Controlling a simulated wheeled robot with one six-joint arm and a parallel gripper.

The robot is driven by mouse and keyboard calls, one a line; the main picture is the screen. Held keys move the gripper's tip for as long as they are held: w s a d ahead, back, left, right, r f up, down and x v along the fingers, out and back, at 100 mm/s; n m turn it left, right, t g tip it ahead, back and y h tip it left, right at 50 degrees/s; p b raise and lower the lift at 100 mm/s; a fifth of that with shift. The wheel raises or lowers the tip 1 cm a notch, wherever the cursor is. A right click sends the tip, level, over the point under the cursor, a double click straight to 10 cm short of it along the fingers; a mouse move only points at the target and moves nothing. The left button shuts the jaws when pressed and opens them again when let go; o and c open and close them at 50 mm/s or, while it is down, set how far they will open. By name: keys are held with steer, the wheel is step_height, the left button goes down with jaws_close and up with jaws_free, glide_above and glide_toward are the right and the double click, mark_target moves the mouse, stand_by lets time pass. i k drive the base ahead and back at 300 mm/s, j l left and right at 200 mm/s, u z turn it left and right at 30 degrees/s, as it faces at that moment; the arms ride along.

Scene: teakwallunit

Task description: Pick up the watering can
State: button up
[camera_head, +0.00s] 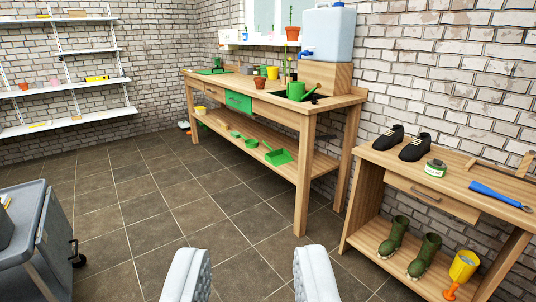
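A green vessel with a slanting spout or handle (296,90), which looks like the watering can, stands on the long wooden potting bench (270,98), near its right end. It is small in view, so its details are unclear. My gripper (251,270) is at the bottom of the picture, its two pale fingers spread wide apart with only tiled floor between them. It is open and empty, well short of the bench and far from the green vessel.
A lower wooden table (475,195) at right holds black shoes (416,147), a blue-handled tool (500,195) and, below, green boots (394,237) and a yellow item (463,267). A grey cart (22,228) stands at left. The tiled floor (150,200) between is clear.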

mark_target(296, 89)
steer(key=i, duration=1.35)
steer(key=i+j+z, duration=0.1)
steer(key=i, duration=1.2)
steer(key=i+j, duration=0.15)
steer(key=i, duration=1.2)
